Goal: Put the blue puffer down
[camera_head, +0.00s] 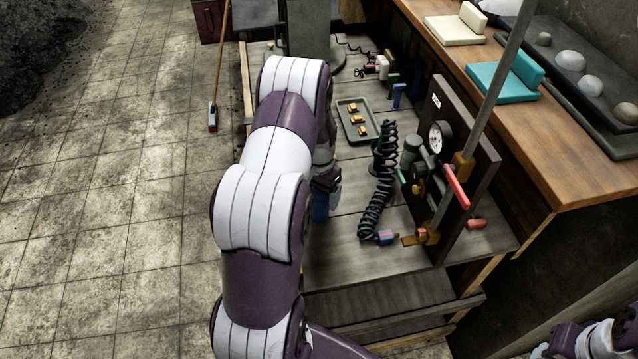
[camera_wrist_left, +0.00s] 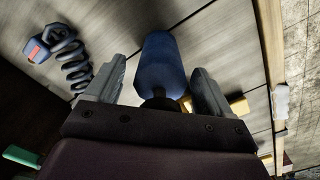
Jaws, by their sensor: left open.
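The blue puffer (camera_head: 320,207) shows in the head view as a small blue piece just below my left gripper (camera_head: 327,186), over the wooden workbench (camera_head: 345,262). My left arm hides much of it. In the left wrist view the puffer (camera_wrist_left: 162,62) is a blue cylinder with a dark narrow neck, lying between the two grey fingers. The fingers are open, with a gap visible on its left side and a narrow one on its right. Whether its end touches the bench is hard to tell. My right gripper's fingers are not seen.
A black coiled hose (camera_head: 378,185) with a blue-and-red end is right of the gripper. A tray (camera_head: 345,123) with small yellow parts lies behind. A dark gauge panel (camera_head: 470,165) with a red handle stands at right. Bare bench planks lie in front.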

